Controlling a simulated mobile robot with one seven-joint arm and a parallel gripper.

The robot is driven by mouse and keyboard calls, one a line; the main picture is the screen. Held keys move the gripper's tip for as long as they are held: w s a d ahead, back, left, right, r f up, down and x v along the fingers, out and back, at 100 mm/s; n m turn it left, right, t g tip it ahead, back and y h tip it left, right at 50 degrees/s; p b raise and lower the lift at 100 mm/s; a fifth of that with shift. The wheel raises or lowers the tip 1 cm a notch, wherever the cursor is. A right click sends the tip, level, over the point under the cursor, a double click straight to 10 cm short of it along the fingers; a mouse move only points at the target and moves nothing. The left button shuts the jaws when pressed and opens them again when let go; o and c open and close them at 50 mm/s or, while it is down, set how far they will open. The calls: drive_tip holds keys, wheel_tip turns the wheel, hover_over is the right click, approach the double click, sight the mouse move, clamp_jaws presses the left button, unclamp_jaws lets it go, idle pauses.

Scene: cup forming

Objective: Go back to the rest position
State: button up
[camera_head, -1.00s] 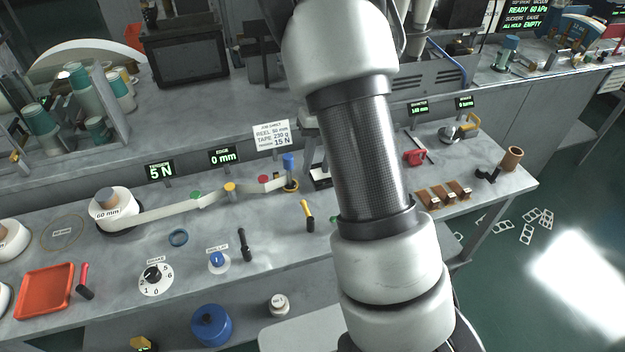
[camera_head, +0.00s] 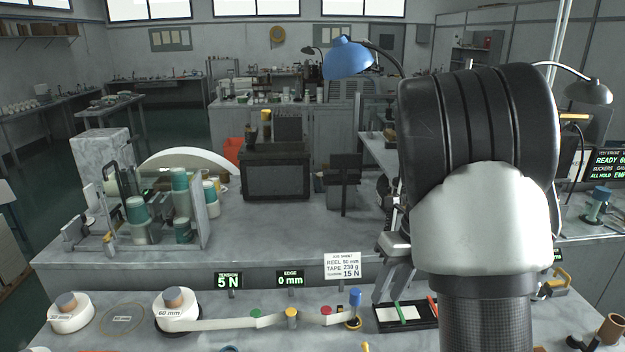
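My arm fills the right part of the head view, with a black ribbed joint, a pale link and a dark textured section. What looks like my gripper (camera_head: 389,292) shows as grey parts at the left edge of the arm, pointing down over the bench near a black tray (camera_head: 412,325). The arm hides part of it, so its opening and anything between its fingers cannot be made out.
The grey bench carries a 60 mm tape reel (camera_head: 178,309), with pale tape running right past small rollers to a blue-topped post (camera_head: 354,306). A job sheet (camera_head: 342,266) stands behind. A blue lamp (camera_head: 347,58) and a black box (camera_head: 276,172) are farther back.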

drive_tip(key=s+a+r+n+t+h, duration=0.1)
drive_tip(key=s+r+n, duration=0.4)
drive_tip(key=n, duration=0.6)
drive_tip(key=s+a+r+n+t, duration=0.2)
drive_tip(key=s+r+n, duration=0.3)
drive_tip(key=s+n, duration=0.4)
drive_tip(key=s+a+r+n+t+h, duration=0.1)
drive_tip(key=s+r+n, duration=0.4)
drive_tip(key=n, duration=0.8)
drive_tip(key=shift+s+a+t+h, duration=0.3)
drive_tip(key=shift+s+a+t, duration=0.3)
drive_tip(key=shift+s+a, duration=0.65)
drive_tip(key=shift+d+r, duration=0.1)
drive_tip(key=shift+d, duration=0.05)
